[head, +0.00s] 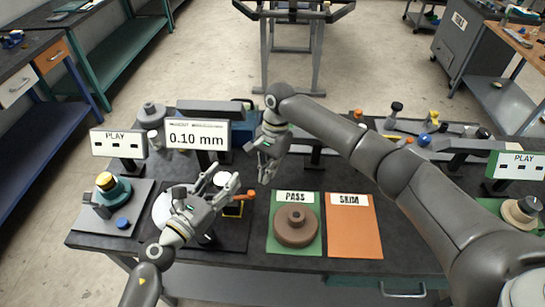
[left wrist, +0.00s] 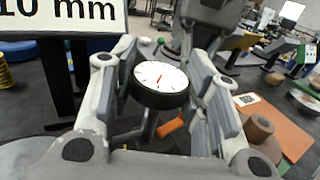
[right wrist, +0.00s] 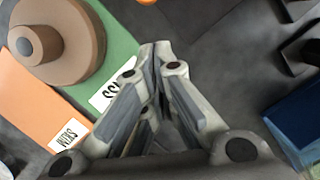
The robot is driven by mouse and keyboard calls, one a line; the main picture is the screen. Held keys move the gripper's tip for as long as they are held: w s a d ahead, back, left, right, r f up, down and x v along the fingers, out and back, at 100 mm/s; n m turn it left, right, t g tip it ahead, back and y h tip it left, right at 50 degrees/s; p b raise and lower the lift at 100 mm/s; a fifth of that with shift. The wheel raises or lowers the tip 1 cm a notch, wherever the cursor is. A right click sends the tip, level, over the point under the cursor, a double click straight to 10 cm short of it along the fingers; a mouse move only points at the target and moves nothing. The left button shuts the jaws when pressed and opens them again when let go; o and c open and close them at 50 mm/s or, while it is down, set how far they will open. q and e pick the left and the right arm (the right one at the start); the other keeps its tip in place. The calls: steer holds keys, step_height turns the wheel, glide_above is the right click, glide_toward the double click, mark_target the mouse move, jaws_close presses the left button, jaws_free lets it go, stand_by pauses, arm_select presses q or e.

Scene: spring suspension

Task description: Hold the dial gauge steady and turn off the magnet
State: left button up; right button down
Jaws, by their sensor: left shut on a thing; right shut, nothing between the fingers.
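The dial gauge (left wrist: 160,85), with a round white face, black rim and red needle, sits between the fingers of my left gripper (left wrist: 165,80), which is shut on it. An orange lever (head: 249,194) stands out beside a dark block with yellow edging (head: 233,210), just right of the left gripper; orange also shows below the gauge in the left wrist view (left wrist: 171,126). My right gripper (head: 266,178) points down above the table, right of the lever and apart from it. It is shut and empty (right wrist: 160,50).
A brown stepped disc (head: 295,226) rests on the green PASS mat (head: 273,241). The orange SHIM mat (head: 354,232) beside it is empty. A display reading 0.10 mm (head: 196,134) stands behind the left gripper. A PLAY sign (head: 118,142) stands at the left.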

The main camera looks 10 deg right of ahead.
mark_target(244, 196)
steer(key=shift+s+a, duration=0.9)
steer(key=shift+a, duration=0.1)
steer(key=shift+s+d+m, duration=0.15)
steer(key=shift+s+m, duration=0.6)
steer(key=shift+m, duration=0.25)
steer(key=shift+s+m, duration=0.15)
steer(key=shift+m, duration=0.15)
steer(key=shift+s+f+m+t, duration=0.1)
steer(key=shift+s+m+t, duration=0.3)
steer(key=shift+s+m, duration=0.4)
steer(key=shift+s+a, duration=0.2)
steer(key=shift+s, duration=0.45)
steer(key=shift+s+a, duration=0.15)
steer(key=shift+s, duration=0.55)
stand_by(0.3)
